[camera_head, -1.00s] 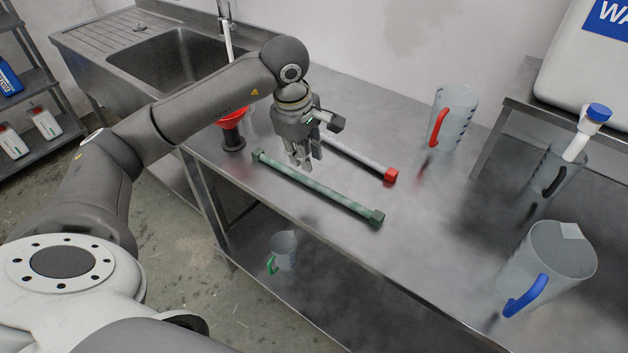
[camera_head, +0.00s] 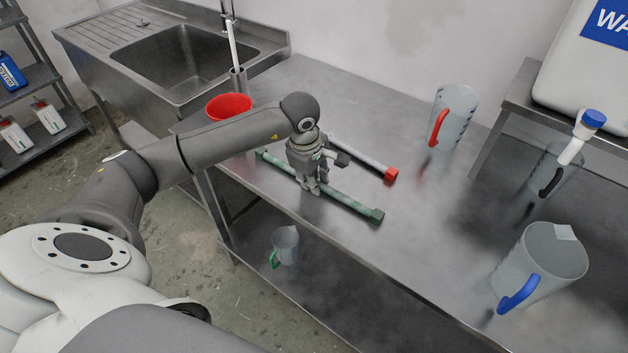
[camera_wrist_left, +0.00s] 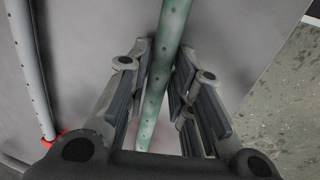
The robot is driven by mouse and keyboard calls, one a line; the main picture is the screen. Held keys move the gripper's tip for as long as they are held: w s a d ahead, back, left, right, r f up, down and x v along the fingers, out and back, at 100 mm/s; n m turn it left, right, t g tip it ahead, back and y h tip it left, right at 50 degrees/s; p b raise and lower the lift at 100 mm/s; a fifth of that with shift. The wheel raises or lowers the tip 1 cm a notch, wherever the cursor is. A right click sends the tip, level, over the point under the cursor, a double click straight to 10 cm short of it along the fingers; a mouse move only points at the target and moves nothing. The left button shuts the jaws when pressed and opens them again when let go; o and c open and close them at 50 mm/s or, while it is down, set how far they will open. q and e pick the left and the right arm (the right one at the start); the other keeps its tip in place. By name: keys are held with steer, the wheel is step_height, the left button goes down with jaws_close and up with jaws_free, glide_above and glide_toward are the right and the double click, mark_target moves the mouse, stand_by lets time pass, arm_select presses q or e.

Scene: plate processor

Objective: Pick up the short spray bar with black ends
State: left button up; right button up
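A green spray bar (camera_head: 345,201) with green ends lies near the front edge of the steel table. A pale grey spray bar (camera_head: 365,162) with a red end lies behind it, partly hidden by my left gripper. I see no bar with black ends. My left gripper (camera_head: 311,189) points down at the middle of the green bar. In the left wrist view its fingers (camera_wrist_left: 164,55) stand open on either side of the green bar (camera_wrist_left: 160,85), with narrow gaps showing. The grey bar (camera_wrist_left: 30,70) is off to the left there. My right gripper is not in view.
A red funnel (camera_head: 229,106) stands at the table's left, behind my left arm. Jugs with red (camera_head: 455,115), black (camera_head: 556,172) and blue (camera_head: 545,265) handles stand to the right. A sink (camera_head: 190,60) is at the back left.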

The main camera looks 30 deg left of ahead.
arm_select(q)
jaws_close()
steer(key=shift+r, duration=0.1)
